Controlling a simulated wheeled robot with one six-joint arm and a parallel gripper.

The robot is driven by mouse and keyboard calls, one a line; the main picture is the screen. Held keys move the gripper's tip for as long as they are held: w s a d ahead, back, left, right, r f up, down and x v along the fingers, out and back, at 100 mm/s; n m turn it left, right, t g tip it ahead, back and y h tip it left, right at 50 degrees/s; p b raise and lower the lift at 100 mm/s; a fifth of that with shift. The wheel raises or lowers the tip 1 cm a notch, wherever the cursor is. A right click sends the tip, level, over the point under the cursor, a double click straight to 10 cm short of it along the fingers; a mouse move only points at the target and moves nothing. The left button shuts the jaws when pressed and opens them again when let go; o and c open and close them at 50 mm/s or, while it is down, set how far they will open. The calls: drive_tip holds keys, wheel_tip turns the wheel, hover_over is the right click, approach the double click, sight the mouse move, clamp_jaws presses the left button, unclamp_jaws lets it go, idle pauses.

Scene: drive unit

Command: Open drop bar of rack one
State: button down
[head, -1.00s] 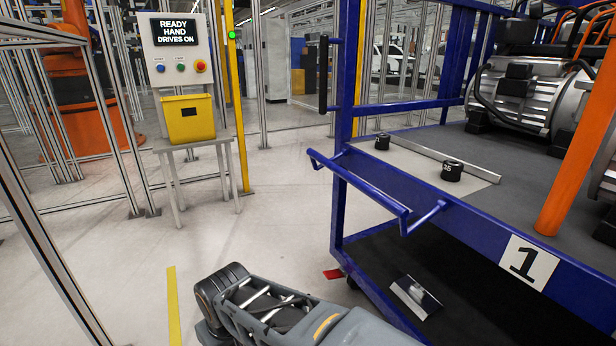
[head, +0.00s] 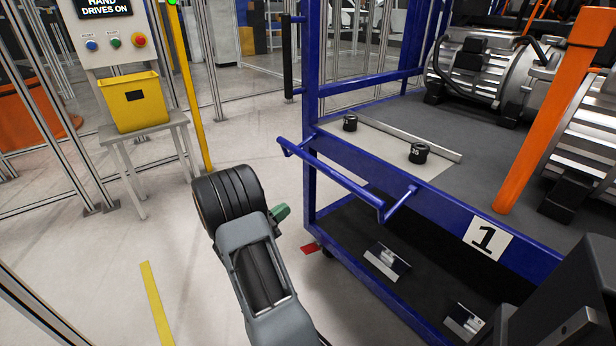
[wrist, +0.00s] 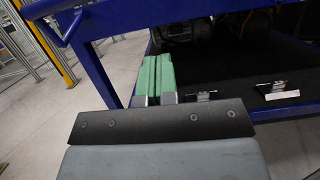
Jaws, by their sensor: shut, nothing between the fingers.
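Rack one is a blue frame with a dark deck and a white plate marked 1 (head: 486,238). Its drop bar (head: 340,175) is a blue bar standing out from the front edge on short arms, level with the deck. My gripper (head: 280,214) is left of the rack and apart from the bar in the picture; only a green finger part shows beyond my dark wrist. In the wrist view my gripper (wrist: 153,78) has its two green fingers together and empty, in front of the rack's lower opening. Part of a blue bar (wrist: 44,10) shows at top left there.
A yellow bin (head: 132,103) stands on a small table at left.

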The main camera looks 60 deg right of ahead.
sight(314, 166)
drive_tip(key=w+r+b+x, duration=0.1)
drive_tip(key=r+x, duration=0.2)
drive_tip(key=x, duration=1)
drive_tip(key=shift+a+n+t+h, duration=0.3)
drive_tip(key=shift+y, duration=0.6)
wheel_tip(314, 166, up, 4)
drive_tip(key=p, duration=0.5)
drive_tip(key=shift+d+r, duration=0.2)
drive_tip(key=shift+f, duration=0.15)
